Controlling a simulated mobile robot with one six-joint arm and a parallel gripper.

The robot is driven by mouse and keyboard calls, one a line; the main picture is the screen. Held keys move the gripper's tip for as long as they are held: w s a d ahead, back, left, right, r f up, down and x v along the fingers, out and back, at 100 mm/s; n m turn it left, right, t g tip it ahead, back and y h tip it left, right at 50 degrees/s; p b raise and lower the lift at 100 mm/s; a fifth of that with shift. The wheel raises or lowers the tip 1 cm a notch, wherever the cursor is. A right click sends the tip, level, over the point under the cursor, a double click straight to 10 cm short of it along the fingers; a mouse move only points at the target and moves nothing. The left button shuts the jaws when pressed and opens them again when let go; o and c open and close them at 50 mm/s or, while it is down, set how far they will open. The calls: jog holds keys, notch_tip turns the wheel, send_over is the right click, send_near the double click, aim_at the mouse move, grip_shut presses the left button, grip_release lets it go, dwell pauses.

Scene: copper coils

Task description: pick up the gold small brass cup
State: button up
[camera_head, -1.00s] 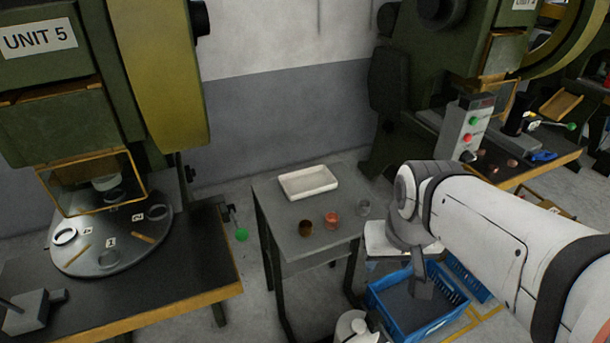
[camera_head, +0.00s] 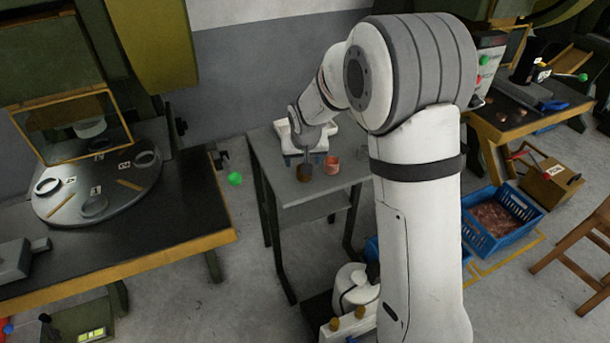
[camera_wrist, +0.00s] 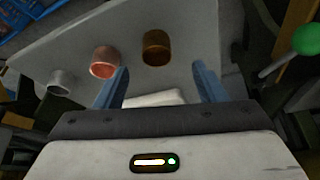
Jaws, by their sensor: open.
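The gold small brass cup (camera_head: 304,173) stands on the small grey table (camera_head: 290,190), left of a copper-pink cup (camera_head: 332,165). In the wrist view the brass cup (camera_wrist: 156,47) lies beyond the fingertips, a little left of the middle of the gap. My gripper (camera_wrist: 160,82) is open and empty, with its two blue fingers either side of that gap. The gripper (camera_head: 306,156) hangs above the table just behind the brass cup in the head view. The copper-pink cup (camera_wrist: 105,62) is close to the left fingertip.
A grey-silver cup (camera_wrist: 61,82) stands farther left in the wrist view. A green knob (camera_wrist: 305,39) juts in at the wrist view's right. A press table (camera_head: 200,215) stands left.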

jog(key=x, duration=0.4)
jog(key=w+x, duration=0.1)
jog(key=x, duration=0.2)
jog(key=shift+w+d+f, duration=0.1)
jog(key=shift+d+f, duration=0.1)
jog(key=shift+c, duration=0.2)
jog(key=c, duration=1)
